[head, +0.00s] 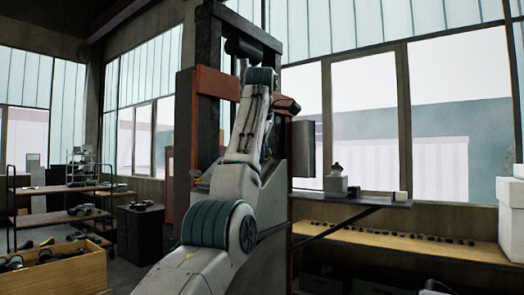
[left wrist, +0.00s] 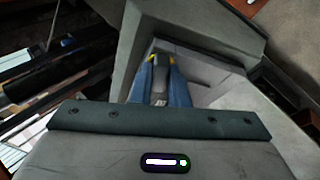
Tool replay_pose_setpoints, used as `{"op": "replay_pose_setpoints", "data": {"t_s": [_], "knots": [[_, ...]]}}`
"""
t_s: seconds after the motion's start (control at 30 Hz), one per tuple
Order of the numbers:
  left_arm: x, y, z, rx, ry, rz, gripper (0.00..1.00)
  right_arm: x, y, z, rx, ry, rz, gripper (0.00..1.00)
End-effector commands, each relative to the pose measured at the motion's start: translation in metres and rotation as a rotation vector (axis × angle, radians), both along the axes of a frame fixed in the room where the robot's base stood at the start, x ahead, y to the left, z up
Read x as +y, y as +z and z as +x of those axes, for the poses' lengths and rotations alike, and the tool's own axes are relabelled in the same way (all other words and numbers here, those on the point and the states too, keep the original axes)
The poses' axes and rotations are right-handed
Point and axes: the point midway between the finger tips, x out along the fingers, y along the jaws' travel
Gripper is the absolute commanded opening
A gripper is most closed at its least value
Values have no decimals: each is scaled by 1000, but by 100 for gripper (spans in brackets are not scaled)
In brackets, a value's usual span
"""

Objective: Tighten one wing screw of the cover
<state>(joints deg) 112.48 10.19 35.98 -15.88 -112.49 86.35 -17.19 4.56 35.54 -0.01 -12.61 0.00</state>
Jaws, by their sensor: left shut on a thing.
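In the left wrist view my left gripper (left wrist: 160,62) has blue fingers with yellow tips, shut on a small grey piece (left wrist: 158,70) that looks like the wing screw. The fingers hide most of its shape. It sits against a grey, box-like surface (left wrist: 200,70) that seems to be the cover; I cannot tell how far the screw is turned. In the head view my left arm reaches up and over in front of the tall grey machine housing (head: 275,200), and the fingers are mostly hidden there. My right gripper is not in view.
A wall shelf (head: 370,202) with a grey block (head: 335,186) is right of the machine. Below it runs a wooden bench (head: 420,246) with a row of small dark parts. On the left stand a wooden crate (head: 70,272) of parts, a dark cabinet (head: 140,235) and a rack (head: 60,190).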

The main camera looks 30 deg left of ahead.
Motion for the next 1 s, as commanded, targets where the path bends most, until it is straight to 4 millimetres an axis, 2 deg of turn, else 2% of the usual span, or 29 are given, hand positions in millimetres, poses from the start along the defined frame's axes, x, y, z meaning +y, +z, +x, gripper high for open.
{"op": "replay_pose_setpoints", "data": {"t_s": [0.1,0.27,0.4,0.73,1.0], "knots": [[0,-7,0,0,-76,56,0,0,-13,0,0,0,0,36],[0,-7,0,-11,-236,174,0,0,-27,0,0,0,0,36],[0,-5,1,-14,-309,228,0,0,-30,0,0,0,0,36],[0,-6,1,-12,-332,243,0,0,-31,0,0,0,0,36],[0,-8,1,-29,-577,425,0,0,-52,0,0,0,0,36]]}}
